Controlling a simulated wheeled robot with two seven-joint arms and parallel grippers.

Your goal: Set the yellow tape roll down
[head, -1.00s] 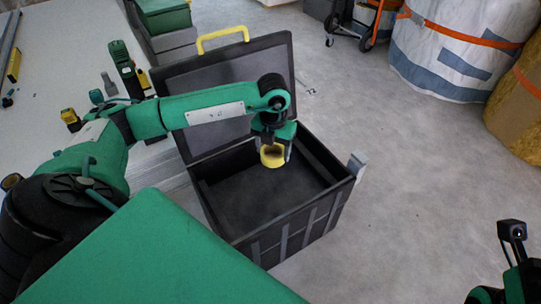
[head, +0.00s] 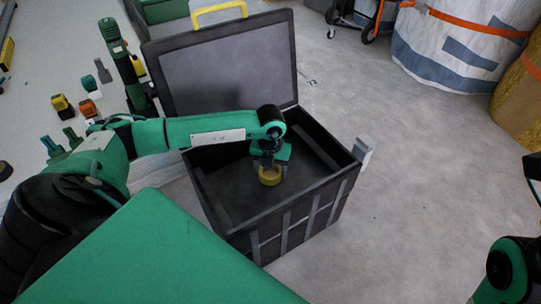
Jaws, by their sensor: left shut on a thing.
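The yellow tape roll (head: 270,175) is a short ring held in my left gripper (head: 268,170), inside the open black toolbox (head: 283,228). The left gripper points down with its fingers on the roll. The roll is below the box's rim; I cannot tell whether it touches the floor of the box. The box lid (head: 225,70), with a yellow handle (head: 219,12), stands open at the back. Part of my right arm shows at the lower right; its gripper fingers are not visible.
A pale work surface at the left holds a yellow tape measure (head: 62,106), an orange-and-black item (head: 88,108) and other tools. White sacks (head: 455,50) stand at the upper right. The floor right of the box is clear.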

